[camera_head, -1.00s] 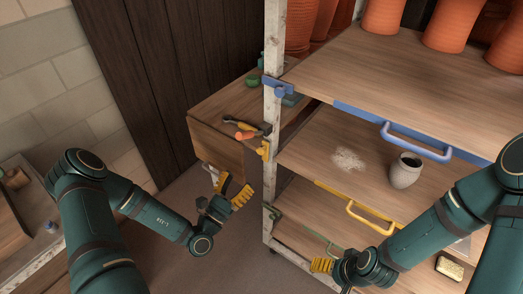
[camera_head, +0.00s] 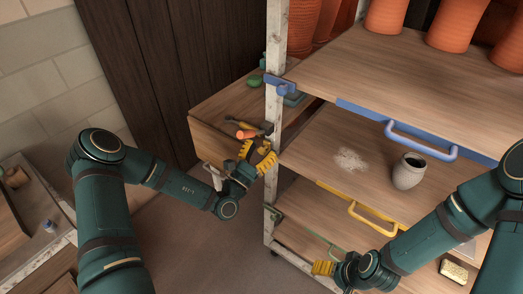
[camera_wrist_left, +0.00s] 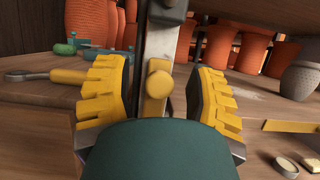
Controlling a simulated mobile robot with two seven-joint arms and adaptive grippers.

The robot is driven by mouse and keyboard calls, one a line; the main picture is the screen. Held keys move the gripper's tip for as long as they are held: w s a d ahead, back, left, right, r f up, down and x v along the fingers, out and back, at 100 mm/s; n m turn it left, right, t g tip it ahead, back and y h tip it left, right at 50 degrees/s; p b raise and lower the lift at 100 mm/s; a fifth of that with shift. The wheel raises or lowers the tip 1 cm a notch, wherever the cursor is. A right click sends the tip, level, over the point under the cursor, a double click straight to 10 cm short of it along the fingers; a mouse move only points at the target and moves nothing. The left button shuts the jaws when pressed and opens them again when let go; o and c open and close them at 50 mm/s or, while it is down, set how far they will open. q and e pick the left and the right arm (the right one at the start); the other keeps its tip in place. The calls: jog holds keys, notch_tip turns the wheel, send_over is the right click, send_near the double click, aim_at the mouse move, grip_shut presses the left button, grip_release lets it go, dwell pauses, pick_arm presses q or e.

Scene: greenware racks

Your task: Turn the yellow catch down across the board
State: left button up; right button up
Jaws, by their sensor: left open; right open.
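The yellow catch (camera_wrist_left: 158,86) is on the pale, worn rack post (camera_wrist_left: 154,45) in the left wrist view. Its round knob faces me and its plate lies along the post. My left gripper (camera_head: 257,155) is open at the post. In the left wrist view its yellow fingers (camera_wrist_left: 160,98) stand on either side of the catch, with gaps on both sides. In the head view the fingers mostly hide the catch. The board with the yellow handle (camera_head: 371,218) is right of the post. My right gripper (camera_head: 322,268) is open and low, near the lower boards.
A grey-white cup (camera_head: 408,171) and a pale powder patch (camera_head: 351,160) are on the middle board. A blue catch (camera_head: 281,88) is higher on the post. A side bench holds a hammer (camera_head: 248,125). Orange pots (camera_head: 447,30) stand on the top board.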

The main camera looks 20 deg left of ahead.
pick_arm(q)
grip_shut()
jog(key=shift+d, duration=0.1)
jog(key=m+h+p, duration=0.1)
jog(key=m, duration=0.1)
jog(key=d+m+p, duration=0.1)
jog(key=shift+s+m+g+h+p, duration=0.2)
jog(key=shift+m+g+h+p, duration=0.1)
jog(key=shift+m+h+p, duration=0.1)
jog(key=shift+s+d+f+m+g+h+p, duration=0.25)
jog(key=shift+d+f+m+g+h+p, duration=0.6)
jog(key=shift+m, duration=2.3)
jog(key=shift+s+d+f+m+g+p, duration=0.4)
jog(key=shift+f+m+g+p, duration=0.95)
jog(key=shift+m, duration=1.75)
jog(key=shift+s+d+f+m+g+h+p, duration=0.1)
jog(key=shift+d+f+m+g+h+p, duration=0.7)
jog(key=shift+m, duration=2.35)
jog(key=shift+g+y, duration=0.35)
jog(key=shift+g, duration=0.25)
